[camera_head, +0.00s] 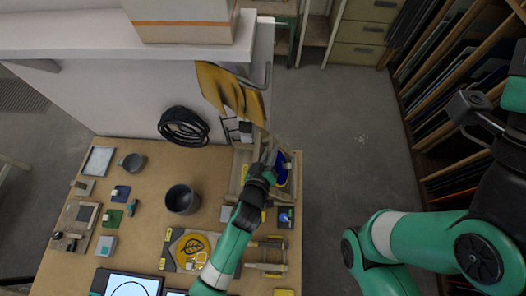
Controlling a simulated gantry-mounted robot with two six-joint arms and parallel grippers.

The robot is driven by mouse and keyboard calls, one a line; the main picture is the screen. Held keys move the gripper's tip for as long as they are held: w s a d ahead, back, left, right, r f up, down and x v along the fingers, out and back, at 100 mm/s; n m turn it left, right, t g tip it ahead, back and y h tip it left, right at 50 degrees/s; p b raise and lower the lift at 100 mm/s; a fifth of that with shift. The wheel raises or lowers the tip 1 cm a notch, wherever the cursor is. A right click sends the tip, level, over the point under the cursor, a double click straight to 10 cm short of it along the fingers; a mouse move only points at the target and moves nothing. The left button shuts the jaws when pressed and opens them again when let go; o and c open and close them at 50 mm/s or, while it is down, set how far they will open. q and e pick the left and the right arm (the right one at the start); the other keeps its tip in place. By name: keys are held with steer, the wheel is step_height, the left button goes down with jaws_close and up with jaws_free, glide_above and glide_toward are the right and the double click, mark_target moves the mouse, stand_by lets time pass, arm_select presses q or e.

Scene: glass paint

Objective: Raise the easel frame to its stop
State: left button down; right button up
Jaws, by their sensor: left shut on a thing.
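The wooden easel frame (240,170) stands at the right edge of the workbench, near the white wall. A blue piece (280,170) shows beside its right part. My left gripper (263,164) reaches up from the front of the bench and is shut on the easel frame. The gripper covers part of the frame, and the exact grip point is hidden. The frame's tilt and its stop are hard to make out from above. My right arm is folded at the right, off the bench. A dark end part of it (466,108) shows, but its jaws are unclear.
A dark cup (182,199) and a round leaf-pattern piece (190,250) lie left of my left arm. A yellow cloth (232,92) and a black cable coil (184,126) hang on the wall. Wooden racks (450,80) stand at the right; floor between is clear.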

arm_select(q)
steer(key=shift+d, duration=0.15)
steer(key=c, duration=0.8)
jaws_free()
steer(key=shift+d, duration=0.2)
steer(key=shift+c, duration=0.2)
steer(key=shift+a, duration=0.1)
steer(key=shift+s+r, duration=0.15)
steer(key=shift+s, duration=0.05)
steer(key=p+v, duration=0.1)
steer(key=v, duration=1)
steer(key=shift+p, duration=0.4)
steer(key=shift+s+a+r, duration=0.1)
steer(key=shift+a, duration=0.05)
